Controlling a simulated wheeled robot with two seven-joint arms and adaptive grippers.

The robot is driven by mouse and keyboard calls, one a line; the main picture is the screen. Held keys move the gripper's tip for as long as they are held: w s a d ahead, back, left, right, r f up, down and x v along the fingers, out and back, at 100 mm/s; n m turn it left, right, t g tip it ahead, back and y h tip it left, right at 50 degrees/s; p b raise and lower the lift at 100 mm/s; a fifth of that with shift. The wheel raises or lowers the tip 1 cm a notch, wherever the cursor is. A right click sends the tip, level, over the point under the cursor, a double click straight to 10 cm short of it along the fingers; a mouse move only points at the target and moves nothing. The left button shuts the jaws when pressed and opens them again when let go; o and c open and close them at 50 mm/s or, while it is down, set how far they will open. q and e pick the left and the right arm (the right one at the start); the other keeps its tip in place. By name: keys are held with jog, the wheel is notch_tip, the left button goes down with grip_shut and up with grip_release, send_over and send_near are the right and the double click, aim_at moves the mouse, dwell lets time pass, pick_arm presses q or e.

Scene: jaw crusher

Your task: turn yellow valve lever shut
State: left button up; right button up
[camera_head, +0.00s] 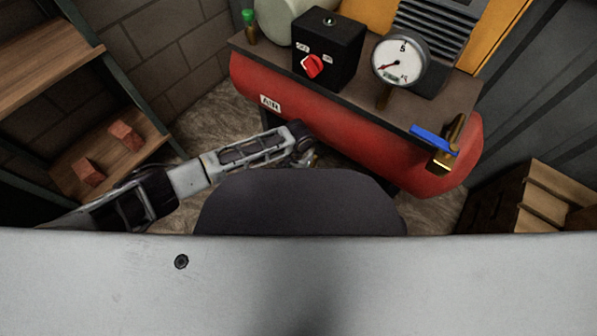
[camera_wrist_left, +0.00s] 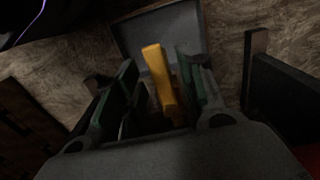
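The yellow valve lever (camera_wrist_left: 158,72) shows in the left wrist view, pointing up between the fingers of my left gripper (camera_wrist_left: 157,62). The lever is close to the right-hand finger, with a gap to the left-hand one. The fingers look open around it; whether either touches it I cannot tell. The lever's lower end is hidden low between the fingers. In the head view, the end of my left arm is in front of the red air tank (camera_head: 340,125), low at its left part, and the yellow lever cannot be made out. My right gripper is not in view.
On the tank's top are a black switch box (camera_head: 330,50) with a red knob (camera_head: 312,66), a gauge (camera_head: 401,60) and a blue-handled brass valve (camera_head: 434,140). A shelf with red bricks (camera_head: 126,136) stands left. Wooden crates (camera_head: 540,195) stand right.

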pick_arm(q)
grip_shut()
jog(key=shift+a, duration=0.1)
dwell(0.5)
